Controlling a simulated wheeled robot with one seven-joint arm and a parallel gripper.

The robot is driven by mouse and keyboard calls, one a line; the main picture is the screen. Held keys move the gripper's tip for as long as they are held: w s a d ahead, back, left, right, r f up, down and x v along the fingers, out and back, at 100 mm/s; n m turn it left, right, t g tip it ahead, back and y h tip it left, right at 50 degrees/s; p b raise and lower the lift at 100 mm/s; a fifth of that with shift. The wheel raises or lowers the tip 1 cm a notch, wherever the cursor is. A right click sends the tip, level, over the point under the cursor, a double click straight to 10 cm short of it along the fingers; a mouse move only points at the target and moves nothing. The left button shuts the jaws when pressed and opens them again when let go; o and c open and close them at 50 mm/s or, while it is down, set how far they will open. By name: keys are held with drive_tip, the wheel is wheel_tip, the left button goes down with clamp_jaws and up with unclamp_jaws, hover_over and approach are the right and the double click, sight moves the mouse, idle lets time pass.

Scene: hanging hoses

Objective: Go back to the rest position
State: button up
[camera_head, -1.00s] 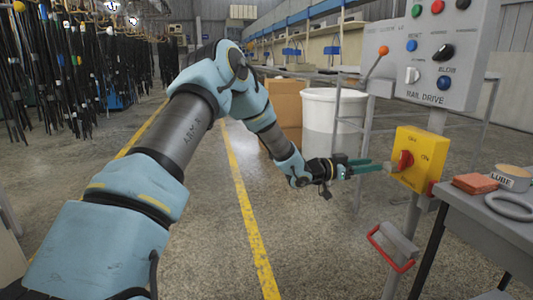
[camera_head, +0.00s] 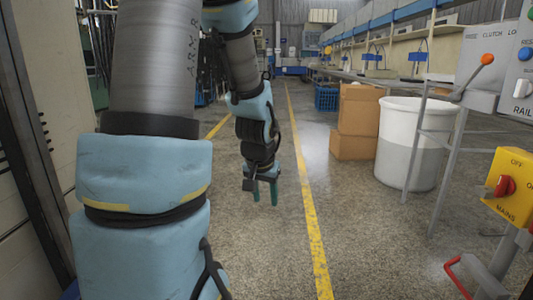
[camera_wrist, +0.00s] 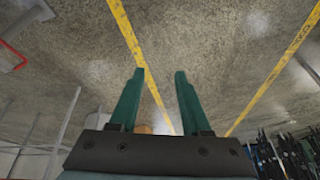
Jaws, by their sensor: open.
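My gripper (camera_head: 264,192) hangs at the end of my blue and grey arm, pointing down over the concrete floor, left of the yellow floor line. Its two green fingers are apart with nothing between them. In the wrist view the open fingers (camera_wrist: 157,100) show against bare floor. The yellow mains switch box (camera_head: 510,190) with its red knob (camera_head: 503,187) is at the right edge of the head view, well apart from my gripper.
A white bin (camera_head: 410,145) and stacked cardboard boxes (camera_head: 356,120) stand right of the yellow line (camera_head: 300,180). The grey control panel (camera_head: 488,65) on its frame is at the right. A blue crate (camera_head: 326,98) sits farther back. The aisle floor around my gripper is clear.

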drive_tip(key=s+a+n+g, duration=0.3)
drive_tip(key=s+a, duration=0.3)
drive_tip(key=s, duration=0.4)
wheel_tip(320, 180, up, 17)
drive_tip(key=p, duration=1.6)
drive_tip(key=shift+s+a+f+y, duration=0.15)
drive_tip(key=shift+s+y, duration=0.15)
drive_tip(key=shift+f, duration=0.1)
drive_tip(key=shift+c, duration=0.4)
